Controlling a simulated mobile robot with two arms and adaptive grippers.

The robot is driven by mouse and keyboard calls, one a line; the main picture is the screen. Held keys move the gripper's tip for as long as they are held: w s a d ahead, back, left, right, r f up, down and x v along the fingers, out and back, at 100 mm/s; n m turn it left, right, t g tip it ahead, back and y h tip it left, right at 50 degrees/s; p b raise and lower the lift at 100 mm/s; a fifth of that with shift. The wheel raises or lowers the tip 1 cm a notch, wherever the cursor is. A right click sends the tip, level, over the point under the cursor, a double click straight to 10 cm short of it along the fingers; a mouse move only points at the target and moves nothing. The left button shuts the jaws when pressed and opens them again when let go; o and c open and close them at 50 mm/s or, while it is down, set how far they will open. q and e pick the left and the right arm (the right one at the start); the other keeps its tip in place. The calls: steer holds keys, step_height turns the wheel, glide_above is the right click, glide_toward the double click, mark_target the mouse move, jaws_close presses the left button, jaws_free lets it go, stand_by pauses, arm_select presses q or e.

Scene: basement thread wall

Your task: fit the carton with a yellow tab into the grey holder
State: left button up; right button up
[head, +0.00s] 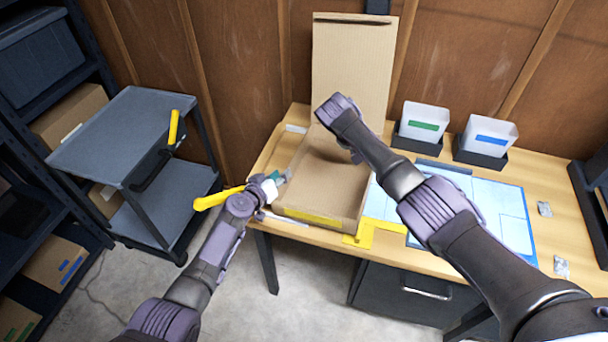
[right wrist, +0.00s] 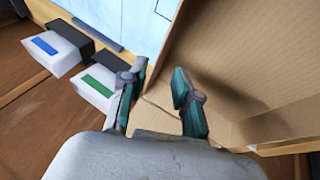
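The open cardboard carton (head: 335,185) stands on the wooden table with its lid flap (head: 352,65) raised at the back. A yellow strip (head: 312,216) runs along its front edge. My left gripper (head: 280,178) is low beside the carton's left wall; whether its teal fingers are open or touching the wall is unclear. My right arm reaches over the carton, its fingers hidden in the head view. In the right wrist view, my right gripper (right wrist: 158,75) has its fingers apart, near the carton's wall (right wrist: 235,60). Dark grey holders (head: 483,158) sit under two white bins; I cannot tell which holder is meant.
The white bins have a green label (head: 423,126) and a blue label (head: 492,139). A blue-and-white sheet (head: 500,215) and a yellow corner mark (head: 372,236) lie right of the carton. A grey cart (head: 115,135) stands left. A yellow bar (head: 218,197) shows beside my left wrist.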

arm_select(q)
steer(key=shift+s+a+r, duration=0.1)
steer(key=shift+s+a, duration=0.15)
steer(key=shift+s, duration=0.2)
steer(key=v, duration=1.1)
arm_select(e)
steer(key=v, duration=1.2)
arm_select(q)
steer(key=shift+w+r, duration=0.1)
